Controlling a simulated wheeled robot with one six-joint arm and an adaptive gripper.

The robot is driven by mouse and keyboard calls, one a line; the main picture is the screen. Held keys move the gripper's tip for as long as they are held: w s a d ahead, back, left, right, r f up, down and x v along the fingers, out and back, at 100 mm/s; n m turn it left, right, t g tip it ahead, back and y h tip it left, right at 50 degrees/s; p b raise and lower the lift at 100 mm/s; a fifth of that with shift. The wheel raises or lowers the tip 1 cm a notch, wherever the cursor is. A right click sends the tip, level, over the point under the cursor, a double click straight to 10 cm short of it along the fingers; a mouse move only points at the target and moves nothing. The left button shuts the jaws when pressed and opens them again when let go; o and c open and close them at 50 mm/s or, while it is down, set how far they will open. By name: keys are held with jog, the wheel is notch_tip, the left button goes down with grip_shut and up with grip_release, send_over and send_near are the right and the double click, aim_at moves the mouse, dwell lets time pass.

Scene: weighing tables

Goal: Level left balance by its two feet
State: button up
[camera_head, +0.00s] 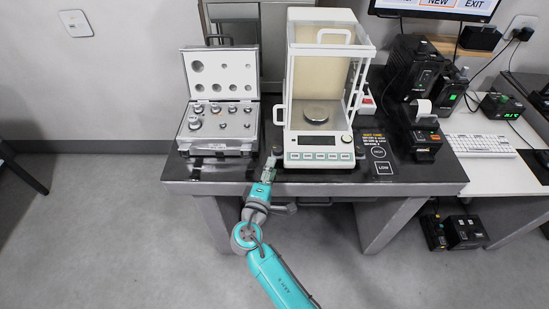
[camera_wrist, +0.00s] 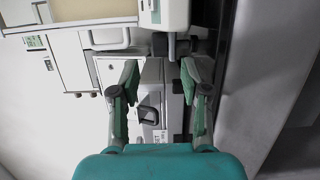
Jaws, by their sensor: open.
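The left balance (camera_head: 320,156) stands on the dark weighing table, with a glass draft shield, a round pan and a row of front buttons. A dark left front foot (camera_head: 277,150) and right front foot (camera_head: 361,151) show at its lower corners. A small round spot, perhaps the bubble level (camera_head: 346,139), is too small to read. My gripper (camera_head: 269,165) is at the table's front edge, just before the left foot. In the wrist view, my gripper (camera_wrist: 159,70) is open and empty, with a dark foot (camera_wrist: 172,46) just beyond its fingertips and the balance body (camera_wrist: 174,17) above.
An open weight case (camera_head: 217,148) stands close on the left; its handle side (camera_wrist: 149,108) shows between my fingers. A label printer (camera_head: 420,130), black boxes and a LOW-marked panel (camera_head: 383,168) are on the right. The floor in front is clear.

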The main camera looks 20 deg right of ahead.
jog(key=shift+v, duration=2.55)
jog(key=shift+d+f, duration=0.1)
jog(key=s+d+f+m+g+y, duration=0.1)
jog(key=s+d+f+y, duration=0.2)
jog(key=s, duration=0.5)
jog(key=s+d+f+y, duration=0.1)
jog(key=s+f+y, duration=0.1)
jog(key=s+f, duration=0.45)
jog(key=s+d+f+m+g+y, duration=0.1)
jog(key=s+d+f+y, duration=0.2)
jog(key=s, duration=0.5)
jog(key=s+r+m+t+y, duration=0.1)
jog(key=s+r+m, duration=0.3)
jog(key=s+r, duration=0.4)
jog(key=s+r+m, duration=0.5)
jog(key=s+r, duration=0.3)
jog(key=s, duration=0.5)
jog(key=shift+a+r+t+y, duration=0.3)
jog(key=shift+r+t+y, duration=0.05)
jog(key=shift+t+y, duration=0.05)
